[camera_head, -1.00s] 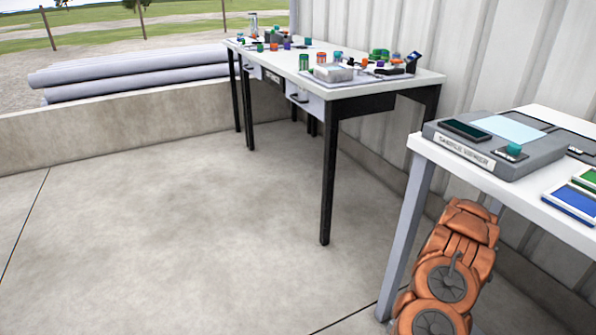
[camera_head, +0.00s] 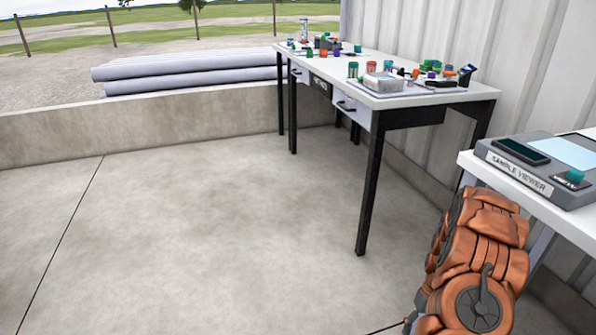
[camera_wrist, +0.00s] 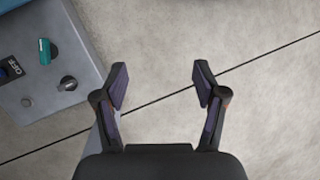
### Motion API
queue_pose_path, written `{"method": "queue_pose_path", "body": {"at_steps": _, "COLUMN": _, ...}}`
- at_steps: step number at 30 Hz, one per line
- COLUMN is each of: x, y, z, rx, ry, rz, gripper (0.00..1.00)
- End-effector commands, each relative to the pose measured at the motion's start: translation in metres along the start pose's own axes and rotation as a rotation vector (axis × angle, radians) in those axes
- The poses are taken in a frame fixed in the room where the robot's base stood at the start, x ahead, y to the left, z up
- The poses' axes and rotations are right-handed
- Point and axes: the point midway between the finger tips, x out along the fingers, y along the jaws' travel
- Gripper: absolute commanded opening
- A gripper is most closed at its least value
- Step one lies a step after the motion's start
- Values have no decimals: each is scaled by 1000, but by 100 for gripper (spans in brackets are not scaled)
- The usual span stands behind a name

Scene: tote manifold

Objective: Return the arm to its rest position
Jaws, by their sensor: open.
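In the wrist view my gripper (camera_wrist: 161,84) is open. Its two dark fingers are spread apart with nothing between them, and bare concrete floor shows below. In the head view my orange arm (camera_head: 485,250) is folded at the lower right, beside the near table's left end. My gripper itself does not show in the head view.
The near table (camera_head: 500,178) holds a sample viewer (camera_head: 518,176). A far table (camera_head: 425,98) carries several small coloured items. The wrist view shows a grey panel (camera_wrist: 40,100) with a teal knob (camera_wrist: 45,51) at left. Concrete floor (camera_head: 210,230) is clear.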

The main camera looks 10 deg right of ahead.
Motion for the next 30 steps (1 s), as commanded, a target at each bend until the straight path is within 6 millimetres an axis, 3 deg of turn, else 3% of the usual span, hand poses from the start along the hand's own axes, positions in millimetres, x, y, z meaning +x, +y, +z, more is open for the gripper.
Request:
{"method": "queue_pose_path", "body": {"at_steps": 1, "x": -24, "y": -13, "z": 5, "rx": -9, "ry": 7, "rz": 8, "gripper": 71}}
{"method": "queue_pose_path", "body": {"at_steps": 15, "x": -185, "y": -137, "z": 69, "rx": -76, "ry": 32, "rz": 76, "gripper": 71}}
{"method": "queue_pose_path", "body": {"at_steps": 23, "x": -260, "y": -201, "z": 121, "rx": -107, "ry": 50, "rz": 115, "gripper": 71}}
{"method": "queue_pose_path", "body": {"at_steps": 30, "x": -320, "y": -253, "z": 178, "rx": -133, "ry": 64, "rz": 153, "gripper": 71}}
